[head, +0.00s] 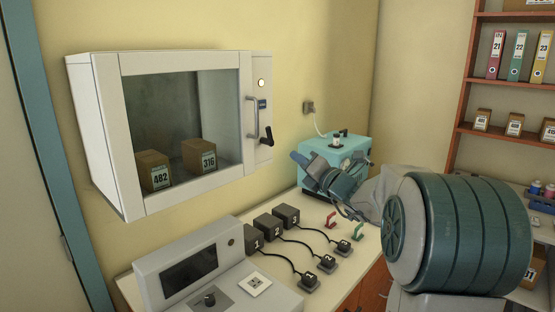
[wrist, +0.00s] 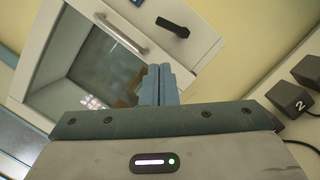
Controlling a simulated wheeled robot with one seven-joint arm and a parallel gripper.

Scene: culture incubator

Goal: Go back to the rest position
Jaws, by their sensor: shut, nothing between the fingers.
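My gripper (wrist: 158,84) is shut and empty in the wrist view, its two fingers together. In the head view my gripper (head: 298,158) is in the air to the right of the incubator, in front of the teal box, and points left. The white wall incubator (head: 180,62) has its glass door shut, with a grey handle (head: 253,117) and a black lever (head: 267,136) on its right side. Behind the glass stand two brown boxes, 482 (head: 154,171) and 316 (head: 199,156). The incubator door (wrist: 92,66) also shows tilted in the wrist view.
Three black numbered boxes (head: 270,226) with cabled plugs (head: 327,263) stand on the counter. A red clip (head: 331,220) and a green clip (head: 358,232) lie nearby. A grey console (head: 215,280) stands in front. The teal box (head: 347,150) is behind my arm. Shelves (head: 508,134) are at right.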

